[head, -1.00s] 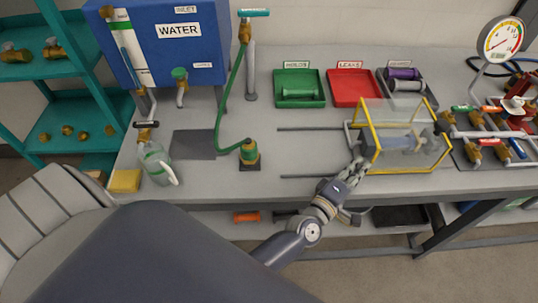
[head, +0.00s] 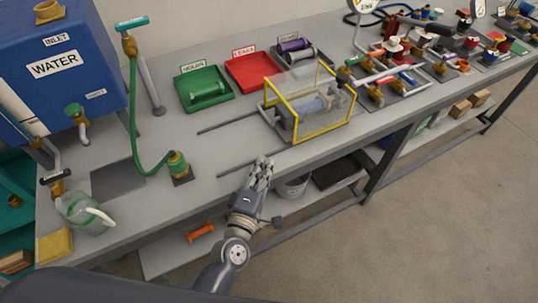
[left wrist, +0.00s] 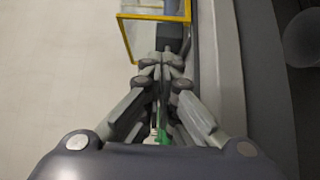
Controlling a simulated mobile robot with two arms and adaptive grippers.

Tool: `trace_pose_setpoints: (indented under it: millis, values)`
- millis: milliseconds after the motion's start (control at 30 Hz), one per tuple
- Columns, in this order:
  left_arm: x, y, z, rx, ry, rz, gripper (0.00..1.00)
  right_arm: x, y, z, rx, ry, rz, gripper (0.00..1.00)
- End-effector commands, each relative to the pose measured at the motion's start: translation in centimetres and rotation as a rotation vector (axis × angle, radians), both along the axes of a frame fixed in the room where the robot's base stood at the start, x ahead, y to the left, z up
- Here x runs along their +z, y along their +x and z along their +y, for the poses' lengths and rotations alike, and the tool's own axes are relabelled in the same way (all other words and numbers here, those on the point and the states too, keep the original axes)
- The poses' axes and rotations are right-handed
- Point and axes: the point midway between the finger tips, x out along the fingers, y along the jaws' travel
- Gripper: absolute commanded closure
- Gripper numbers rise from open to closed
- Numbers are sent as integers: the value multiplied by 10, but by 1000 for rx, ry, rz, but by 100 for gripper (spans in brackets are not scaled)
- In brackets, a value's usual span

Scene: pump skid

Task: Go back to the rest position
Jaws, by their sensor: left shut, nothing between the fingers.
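My left gripper (head: 262,167) is shut and empty. In the head view it is over the front edge of the grey workbench (head: 215,152), near the end of a thin rail and in front of the yellow-framed clear guard (head: 322,122). In the left wrist view the gripper's fingers (left wrist: 161,62) are together, with part of the yellow frame (left wrist: 152,17) beyond them. My right gripper is in neither view.
The bench holds a blue water tank (head: 62,65), a green hose fitting (head: 178,166), a green tray (head: 205,104), a red tray (head: 253,84) and valve pipework (head: 385,80) at right. A lower shelf holds an orange part (head: 201,233). Floor at lower right is clear.

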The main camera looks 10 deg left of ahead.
Motion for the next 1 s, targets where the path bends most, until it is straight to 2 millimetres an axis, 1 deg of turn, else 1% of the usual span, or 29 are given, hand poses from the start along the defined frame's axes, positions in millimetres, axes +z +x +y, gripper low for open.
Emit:
trace_pose_setpoints:
  millis: [33,200,400,567,667,800,900,1000]
  values:
    - [-2,-9,2,-1,1,2,100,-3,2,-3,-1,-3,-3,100]
    - [0,-23,5,0,1,-1,100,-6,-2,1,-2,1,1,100]
    - [1,-27,6,1,0,-1,100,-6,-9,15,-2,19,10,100]
    - [1,-29,2,-29,40,3,100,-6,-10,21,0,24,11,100]
    - [0,-34,-6,-105,146,21,100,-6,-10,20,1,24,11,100]
    - [-10,-51,-17,-268,400,74,100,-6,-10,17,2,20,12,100]
    - [-23,-69,-15,-387,604,127,100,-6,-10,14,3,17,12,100]
    - [-39,-90,-4,-499,803,195,100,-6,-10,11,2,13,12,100]
